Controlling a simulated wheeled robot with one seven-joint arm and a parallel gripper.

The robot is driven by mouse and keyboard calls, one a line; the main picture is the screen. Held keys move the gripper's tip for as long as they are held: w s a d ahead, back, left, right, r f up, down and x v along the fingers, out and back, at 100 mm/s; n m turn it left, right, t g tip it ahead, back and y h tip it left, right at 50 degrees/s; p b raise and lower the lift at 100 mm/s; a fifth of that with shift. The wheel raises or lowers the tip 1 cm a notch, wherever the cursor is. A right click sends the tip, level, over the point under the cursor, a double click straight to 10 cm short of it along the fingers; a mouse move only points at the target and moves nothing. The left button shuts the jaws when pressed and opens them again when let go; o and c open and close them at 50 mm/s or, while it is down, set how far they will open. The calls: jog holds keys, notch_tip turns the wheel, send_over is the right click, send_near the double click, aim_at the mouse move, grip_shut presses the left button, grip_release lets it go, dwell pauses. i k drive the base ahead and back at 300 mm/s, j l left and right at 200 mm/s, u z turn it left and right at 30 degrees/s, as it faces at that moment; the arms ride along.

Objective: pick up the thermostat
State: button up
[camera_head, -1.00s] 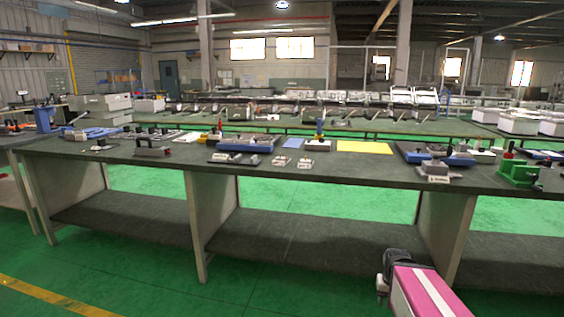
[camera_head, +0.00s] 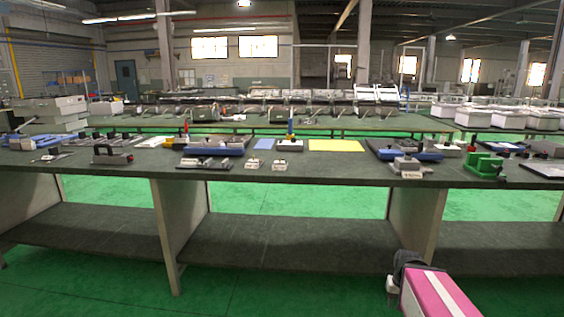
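Several small devices stand on the long dark workbench (camera_head: 340,172), too small to tell for certain which is the thermostat. Two small pale devices, a left one (camera_head: 252,163) and a right one (camera_head: 280,165), sit side by side near the front edge at the middle. A grey-white device with a label (camera_head: 408,167) sits near the front edge to their right. My gripper (camera_head: 396,285) is at the lower right, at the end of my pink arm, below the bench top and apart from everything on it. Its fingers are not clear enough to judge.
A blue tray (camera_head: 213,148), a yellow sheet (camera_head: 336,145), a green fixture (camera_head: 484,165) and a dark block with a red end (camera_head: 112,155) lie on the bench. Bench legs and a lower shelf (camera_head: 290,236) stand below. The green floor in front is open.

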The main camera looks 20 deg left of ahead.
aim_at(253, 163)
jog(key=j+z, duration=0.65)
jog(key=z, duration=0.2)
jog(key=k+j+z, duration=0.15)
jog(key=z, duration=0.25)
jog(key=k+j+z, duration=0.35)
jog(key=k+j, duration=0.3)
jog(key=j, duration=0.35)
jog(key=k+j+z, duration=0.3)
jog(key=k+j, duration=0.45)
